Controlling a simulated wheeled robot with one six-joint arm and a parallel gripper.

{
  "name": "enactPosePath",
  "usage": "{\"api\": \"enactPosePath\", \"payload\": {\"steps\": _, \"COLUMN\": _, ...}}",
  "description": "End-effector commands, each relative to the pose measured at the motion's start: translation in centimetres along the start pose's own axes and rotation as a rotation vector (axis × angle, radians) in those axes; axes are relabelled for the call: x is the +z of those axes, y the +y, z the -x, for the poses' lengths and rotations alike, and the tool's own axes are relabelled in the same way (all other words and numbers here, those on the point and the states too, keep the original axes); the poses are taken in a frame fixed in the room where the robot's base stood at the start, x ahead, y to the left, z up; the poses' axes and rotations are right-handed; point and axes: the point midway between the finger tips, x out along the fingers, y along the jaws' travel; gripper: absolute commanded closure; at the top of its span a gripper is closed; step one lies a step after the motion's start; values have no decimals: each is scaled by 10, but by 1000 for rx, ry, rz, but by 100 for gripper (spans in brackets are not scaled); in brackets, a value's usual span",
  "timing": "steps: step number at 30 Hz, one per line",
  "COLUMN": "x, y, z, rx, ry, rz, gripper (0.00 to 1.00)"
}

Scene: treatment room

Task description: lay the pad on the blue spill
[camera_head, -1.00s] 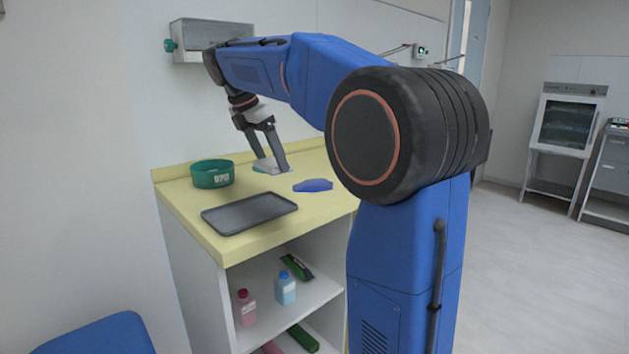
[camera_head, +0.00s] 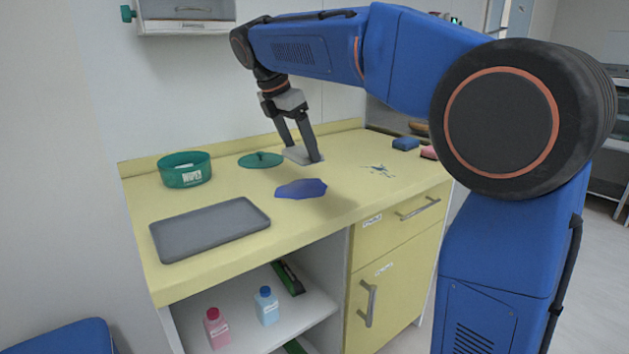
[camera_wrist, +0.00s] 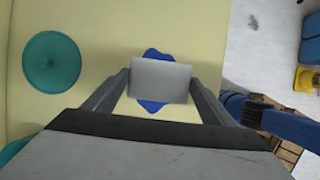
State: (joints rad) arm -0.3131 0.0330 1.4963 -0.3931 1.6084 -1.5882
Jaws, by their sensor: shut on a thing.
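My gripper (camera_head: 305,156) is shut on a flat light-grey pad (camera_head: 298,153). In the head view the pad shows just behind the blue spill (camera_head: 300,189), a dark-blue blob on the yellow counter. In the wrist view the pad (camera_wrist: 160,80) sits between the fingertips of my gripper (camera_wrist: 160,84). There it covers the middle of the blue spill (camera_wrist: 152,106), whose edges show above and below it. The pad seems held above the counter; the height of the gap is hard to tell.
A green lid (camera_head: 260,160) lies left of the pad, and a green round bowl (camera_head: 185,170) stands farther left. A grey tray (camera_head: 210,228) lies in front. Right are dark streaks (camera_head: 377,169), a blue block (camera_head: 405,143) and a pink block (camera_head: 428,153).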

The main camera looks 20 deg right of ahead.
Motion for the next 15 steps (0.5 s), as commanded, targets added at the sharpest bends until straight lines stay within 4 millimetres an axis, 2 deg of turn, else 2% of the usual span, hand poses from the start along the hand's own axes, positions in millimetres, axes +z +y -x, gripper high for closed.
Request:
{"api": "enactPosePath", "payload": {"steps": 6, "x": -13, "y": -1, "z": -32, "rx": -2, "ry": 0, "rz": 0, "gripper": 44}}
{"api": "enactPosePath", "payload": {"steps": 15, "x": -21, "y": -1, "z": -52, "rx": -1, "ry": 0, "rz": 1, "gripper": 44}}
